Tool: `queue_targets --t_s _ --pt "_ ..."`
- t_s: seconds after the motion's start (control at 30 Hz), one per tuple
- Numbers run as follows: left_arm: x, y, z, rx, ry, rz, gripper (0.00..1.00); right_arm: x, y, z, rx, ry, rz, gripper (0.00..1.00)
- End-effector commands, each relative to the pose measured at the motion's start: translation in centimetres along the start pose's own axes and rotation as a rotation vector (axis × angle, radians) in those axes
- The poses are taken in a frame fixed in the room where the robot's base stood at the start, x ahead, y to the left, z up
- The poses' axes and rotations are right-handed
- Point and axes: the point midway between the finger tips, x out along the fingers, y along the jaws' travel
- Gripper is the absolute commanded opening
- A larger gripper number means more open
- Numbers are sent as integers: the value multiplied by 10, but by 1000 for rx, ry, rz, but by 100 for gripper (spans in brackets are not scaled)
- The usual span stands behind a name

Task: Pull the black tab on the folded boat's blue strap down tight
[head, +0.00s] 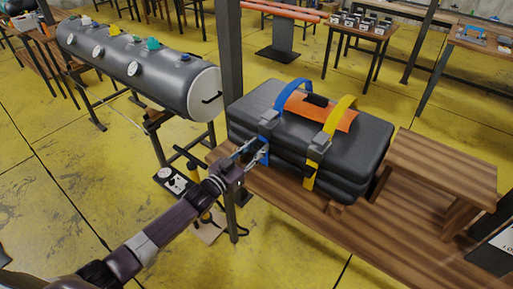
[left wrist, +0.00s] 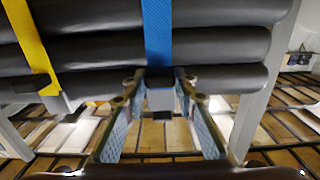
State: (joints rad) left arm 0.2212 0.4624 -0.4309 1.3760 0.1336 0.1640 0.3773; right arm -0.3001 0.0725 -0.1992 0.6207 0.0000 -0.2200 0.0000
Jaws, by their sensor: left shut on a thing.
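The folded boat (head: 362,150) is a black bundle on a wooden bench. A blue strap (head: 290,93) runs over its top and down the front through a grey buckle (head: 268,117). In the left wrist view the blue strap (left wrist: 157,30) hangs between the fingers. My right gripper is not in view.
A yellow strap (head: 339,115) and an orange patch (head: 320,111) are right of the blue strap. A dark post (head: 229,60) stands just left of the boat. A wooden stool (head: 440,165) is at right.

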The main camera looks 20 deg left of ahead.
Motion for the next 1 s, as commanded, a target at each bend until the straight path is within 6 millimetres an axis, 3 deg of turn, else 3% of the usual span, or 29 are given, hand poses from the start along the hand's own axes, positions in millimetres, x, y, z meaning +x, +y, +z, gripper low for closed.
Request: queue_targets --t_s 0.1,0.43,0.83,1.0 --pt "0 0 0 0 0 0 0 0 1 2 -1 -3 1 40" --pt "0 0 6 0 0 0 0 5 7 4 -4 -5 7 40" --pt "0 0 72 1 -2 0 0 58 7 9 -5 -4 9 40" --pt "0 0 84 1 -3 -1 0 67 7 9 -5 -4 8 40"
